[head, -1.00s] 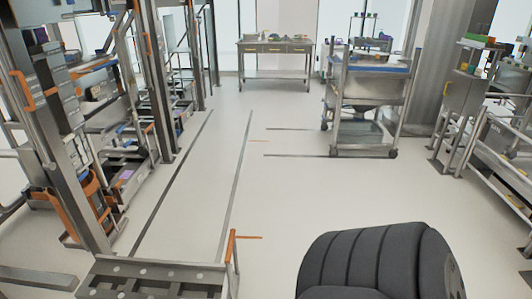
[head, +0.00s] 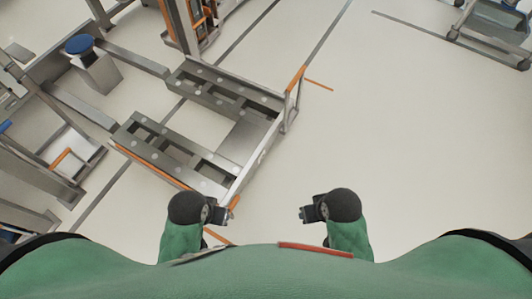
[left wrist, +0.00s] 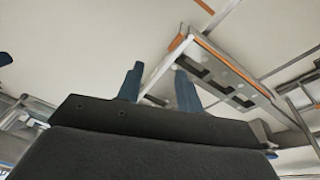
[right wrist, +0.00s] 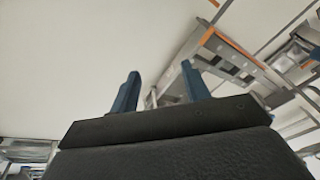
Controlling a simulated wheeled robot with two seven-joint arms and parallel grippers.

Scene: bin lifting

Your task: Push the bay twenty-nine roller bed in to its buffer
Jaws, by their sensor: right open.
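A low grey metal roller bed (head: 212,88) lies left of centre in the head view, with two dotted beams joined by a side rail and orange edging and uprights at its corners. It also shows in the left wrist view (left wrist: 222,72) and the right wrist view (right wrist: 232,58). My left gripper (head: 226,214) is open and empty beside the bed's near corner; I cannot tell whether it touches. My right gripper (head: 302,213) is open and empty over bare floor, right of the bed. I cannot read a bay number.
A post with orange parts (head: 184,25) stands at the bed's far side. A box with a blue round top (head: 80,45) and metal frames lie to the left. A wheeled cart (head: 490,30) is at the upper right. The floor right of the bed is clear.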

